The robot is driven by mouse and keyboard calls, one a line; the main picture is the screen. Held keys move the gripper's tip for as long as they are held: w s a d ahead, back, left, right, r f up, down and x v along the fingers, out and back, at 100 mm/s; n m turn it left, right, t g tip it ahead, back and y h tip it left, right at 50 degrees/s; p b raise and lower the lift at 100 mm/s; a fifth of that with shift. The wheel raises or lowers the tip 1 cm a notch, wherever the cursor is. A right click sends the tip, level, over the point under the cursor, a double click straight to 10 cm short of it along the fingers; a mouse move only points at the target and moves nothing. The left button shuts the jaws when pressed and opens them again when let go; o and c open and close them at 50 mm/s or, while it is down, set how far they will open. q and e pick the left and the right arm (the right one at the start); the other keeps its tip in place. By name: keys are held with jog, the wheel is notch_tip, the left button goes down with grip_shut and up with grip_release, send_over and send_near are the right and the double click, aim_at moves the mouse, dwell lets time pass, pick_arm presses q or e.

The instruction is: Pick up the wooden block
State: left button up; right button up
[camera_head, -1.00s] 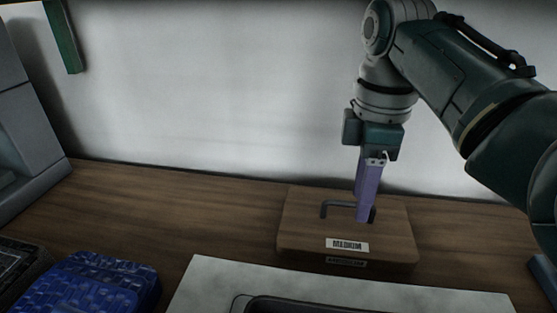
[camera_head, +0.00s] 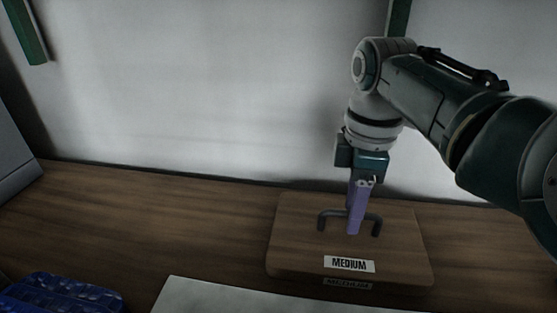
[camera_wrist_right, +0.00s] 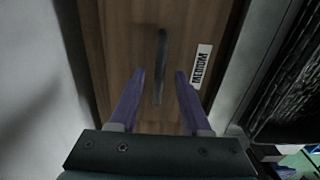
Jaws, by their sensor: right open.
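The wooden block (camera_head: 400,262) lies flat on the brown wooden table, with a dark handle (camera_head: 375,222) on top and a white "MEDIUM" label at its front. In the right wrist view the block (camera_wrist_right: 118,22) fills the middle. My right gripper (camera_head: 353,232) points down over the block at the middle of the handle. In the wrist view its two purple fingers (camera_wrist_right: 160,73) are apart, one on each side of the handle (camera_wrist_right: 161,60), with a gap to it on both sides. My left gripper is not in view.
A white panel (camera_head: 215,298) lies in front of the block. A blue textured object (camera_head: 62,294) is at the lower left, and a grey box (camera_head: 14,160) at the left edge. A pale wall (camera_head: 200,90) stands close behind. The table (camera_head: 150,215) left of the block is clear.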

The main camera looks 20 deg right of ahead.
notch_tip(320, 180, down, 2)
jog(key=shift+f, duration=0.15)
grip_shut()
dwell(0.3)
dwell(1.1)
